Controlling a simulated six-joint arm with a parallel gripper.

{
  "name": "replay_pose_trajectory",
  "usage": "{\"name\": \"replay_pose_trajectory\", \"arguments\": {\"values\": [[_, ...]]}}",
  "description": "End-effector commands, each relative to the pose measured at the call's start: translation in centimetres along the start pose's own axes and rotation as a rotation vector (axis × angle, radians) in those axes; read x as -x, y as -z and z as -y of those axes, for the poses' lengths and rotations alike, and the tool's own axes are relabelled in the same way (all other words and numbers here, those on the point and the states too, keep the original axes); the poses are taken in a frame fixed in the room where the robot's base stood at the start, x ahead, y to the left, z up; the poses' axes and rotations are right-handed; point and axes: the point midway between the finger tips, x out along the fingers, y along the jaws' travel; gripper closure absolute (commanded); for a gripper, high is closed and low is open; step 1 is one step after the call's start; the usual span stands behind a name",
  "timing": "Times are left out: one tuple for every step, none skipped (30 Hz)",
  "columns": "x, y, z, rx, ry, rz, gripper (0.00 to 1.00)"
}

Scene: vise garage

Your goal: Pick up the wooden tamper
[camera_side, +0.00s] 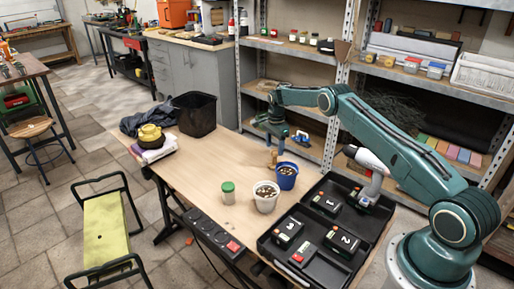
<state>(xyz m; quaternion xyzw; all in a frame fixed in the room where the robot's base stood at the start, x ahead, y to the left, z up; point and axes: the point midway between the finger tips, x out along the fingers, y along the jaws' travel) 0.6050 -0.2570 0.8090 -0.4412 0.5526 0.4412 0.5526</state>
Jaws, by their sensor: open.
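The wooden tamper (272,158) is a small light-brown piece standing on the wooden table, left of the blue pot (286,176). My gripper (271,142) points down just above the tamper and is open. It looks small here, and I cannot tell whether its fingers are beside the tamper or only above it.
A white pot (265,203) and a green-lidded jar (228,192) stand near the tamper. A black tray (262,243) with several numbered dark boxes and a drill (372,170) lies at the right. A black bin (194,113) stands at the far left. The table's middle (205,170) is clear.

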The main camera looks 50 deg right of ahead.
Motion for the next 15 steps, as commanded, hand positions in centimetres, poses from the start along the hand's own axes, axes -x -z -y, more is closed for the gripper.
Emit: {"name": "replay_pose_trajectory", "arguments": {"values": [[-0.1,0.0,0.0,0.0,0.001,0.0,0.41],[-0.1,0.0,0.0,0.0,0.001,0.0,0.41],[-0.1,0.0,0.0,0.0,0.001,0.0,0.41],[-0.1,0.0,0.0,0.0,0.001,0.0,0.41],[-0.1,0.0,0.0,0.0,0.001,0.0,0.41],[-0.2,0.0,0.0,0.0,0.0,0.0,0.41],[-0.2,0.0,0.0,0.0,0.0,0.0,0.41],[-0.3,0.0,0.0,0.0,0.0,0.0,0.41],[-0.6,0.0,-0.1,0.0,-0.001,0.0,0.41],[-0.7,0.0,-0.1,0.0,-0.001,0.0,0.41],[-1.0,0.1,-0.1,0.0,-0.002,0.0,0.41],[-1.4,0.1,-0.2,0.0,-0.002,0.0,0.41],[-1.7,0.1,-0.2,0.0,-0.002,0.0,0.41],[-2.0,0.1,-0.2,0.0,-0.002,0.0,0.41],[-2.5,0.1,-0.3,0.0,-0.002,0.0,0.41]]}}
